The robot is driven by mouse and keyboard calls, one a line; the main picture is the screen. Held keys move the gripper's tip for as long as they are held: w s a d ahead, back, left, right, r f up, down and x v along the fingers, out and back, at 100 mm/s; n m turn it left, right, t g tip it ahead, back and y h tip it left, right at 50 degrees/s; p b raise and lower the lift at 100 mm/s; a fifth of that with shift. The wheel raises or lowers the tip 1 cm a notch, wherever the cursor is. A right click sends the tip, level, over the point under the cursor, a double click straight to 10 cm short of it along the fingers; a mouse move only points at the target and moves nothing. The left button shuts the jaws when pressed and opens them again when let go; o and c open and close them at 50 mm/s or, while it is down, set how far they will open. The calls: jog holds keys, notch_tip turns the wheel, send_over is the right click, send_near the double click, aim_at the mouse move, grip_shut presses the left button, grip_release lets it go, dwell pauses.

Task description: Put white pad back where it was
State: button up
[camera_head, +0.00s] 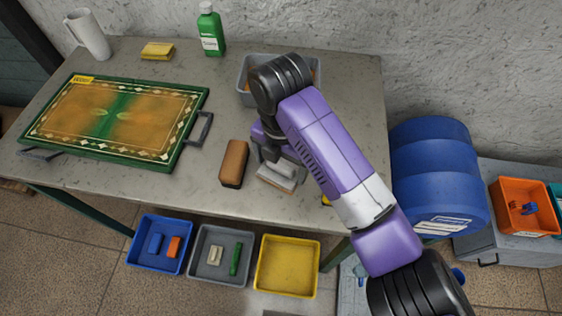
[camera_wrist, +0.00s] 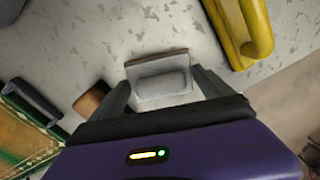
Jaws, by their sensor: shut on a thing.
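The white pad (camera_head: 278,175) is a pale block with a raised grip and a thin brown layer along one side. It is at the table's front middle, partly hidden by my arm in the head view. In the wrist view the white pad (camera_wrist: 160,80) sits between the two fingers. My gripper (camera_wrist: 160,92) is shut on it; in the head view my gripper (camera_head: 277,165) points down at the tabletop. I cannot tell whether the pad touches the table. A brown block (camera_head: 233,163) lies just left of the pad; it also shows in the wrist view (camera_wrist: 92,98).
A patterned rug board (camera_head: 110,116) with black handles covers the table's left. A grey bin (camera_head: 244,84) stands behind my arm. A yellow handled tool (camera_wrist: 246,30) lies near the pad. Blue, grey and yellow trays (camera_head: 288,267) are below the front edge. A blue barrel (camera_head: 436,160) stands right.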

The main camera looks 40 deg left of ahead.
aim_at(281, 164)
jog(key=o, duration=1.4)
jog(key=shift+f, duration=0.1)
jog(key=shift+c, duration=0.2)
notch_tip(281, 164, up, 12)
jog(key=p, duration=0.1)
